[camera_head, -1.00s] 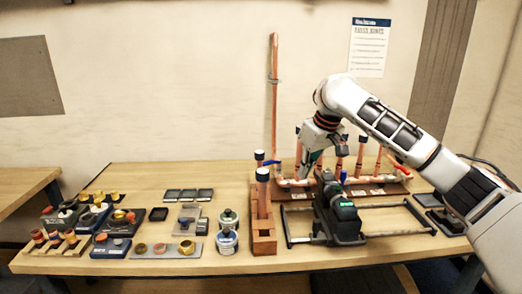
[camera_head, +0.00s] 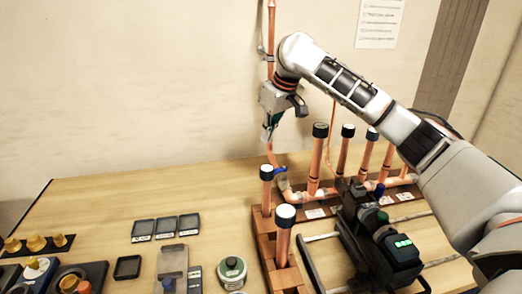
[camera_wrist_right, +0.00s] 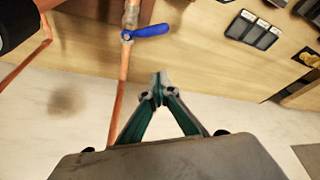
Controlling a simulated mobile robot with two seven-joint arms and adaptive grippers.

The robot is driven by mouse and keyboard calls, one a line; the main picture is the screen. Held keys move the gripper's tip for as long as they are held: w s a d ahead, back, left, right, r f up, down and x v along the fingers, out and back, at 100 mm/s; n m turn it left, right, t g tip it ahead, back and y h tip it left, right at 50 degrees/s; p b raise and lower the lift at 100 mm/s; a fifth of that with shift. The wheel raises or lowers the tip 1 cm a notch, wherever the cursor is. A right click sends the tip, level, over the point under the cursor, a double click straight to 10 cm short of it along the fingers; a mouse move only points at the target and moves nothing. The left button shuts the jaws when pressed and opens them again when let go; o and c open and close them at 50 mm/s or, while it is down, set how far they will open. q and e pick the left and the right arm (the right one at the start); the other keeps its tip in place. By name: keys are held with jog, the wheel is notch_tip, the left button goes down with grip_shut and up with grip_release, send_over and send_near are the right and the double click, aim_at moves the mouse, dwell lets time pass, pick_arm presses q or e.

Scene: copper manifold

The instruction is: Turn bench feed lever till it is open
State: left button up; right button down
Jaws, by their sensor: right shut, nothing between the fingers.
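A blue lever (camera_head: 280,171) sits on the copper pipe at the left end of the manifold. It also shows in the right wrist view (camera_wrist_right: 152,31), where its handle points right, crosswise to the pipe. My right gripper (camera_head: 268,136) hangs above the lever, pointing down, apart from it. In the right wrist view the fingertips (camera_wrist_right: 159,84) meet with nothing between them, and the lever lies beyond them. The copper manifold (camera_head: 320,193) runs along a brown base. My left gripper is not in view.
Capped upright copper pipes (camera_head: 317,158) stand right of the lever, and a tall riser (camera_head: 271,30) runs up the wall. A copper-coloured block rack (camera_head: 266,240) and a black machine (camera_head: 380,246) stand in front. Black trays (camera_head: 168,227) lie to the left.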

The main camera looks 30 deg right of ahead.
notch_tip(320, 180, down, 10)
jog(key=shift+s, duration=0.35)
dwell(0.4)
jog(key=shift+s+d+n, duration=0.1)
jog(key=shift+s+n, duration=0.25)
jog(key=shift+n, duration=0.35)
jog(key=shift+s+d+n+g+y, duration=0.15)
jog(key=shift+s+n+y, duration=0.25)
jog(key=shift+n, duration=0.45)
jog(key=shift+s+d+n+g+y, duration=0.15)
jog(key=shift+s+n+y, duration=0.25)
jog(key=shift+n, duration=0.45)
jog(key=shift+s, duration=0.3)
jog(key=shift+d, duration=0.1)
